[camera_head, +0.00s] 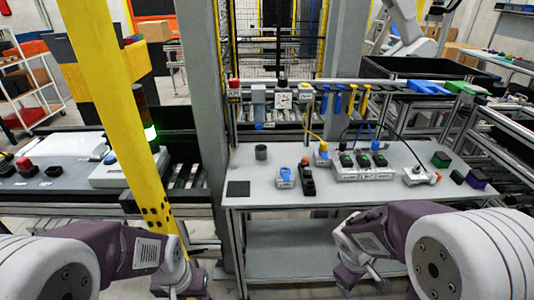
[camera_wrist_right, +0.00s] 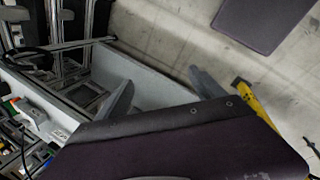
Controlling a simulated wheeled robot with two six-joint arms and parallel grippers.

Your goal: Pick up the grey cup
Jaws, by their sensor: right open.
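The grey cup (camera_head: 261,152) is a small dark grey cylinder standing upright at the back left of the grey workbench (camera_head: 330,197) in the head view. My left gripper (camera_head: 192,284) is low at the front, left of the bench and far from the cup; its finger gap cannot be made out. My right gripper (camera_head: 368,284) is low in front of the bench, well below and right of the cup. In the right wrist view its two fingers (camera_wrist_right: 163,88) are spread apart with nothing between them. The cup cannot be made out in that view.
A black square mat (camera_head: 238,188) lies in front of the cup. A blue-topped device (camera_head: 285,177), a black handheld unit (camera_head: 307,180) and a switch box (camera_head: 362,168) stand to its right. A yellow post (camera_head: 130,120) and a grey column (camera_head: 203,100) rise at left.

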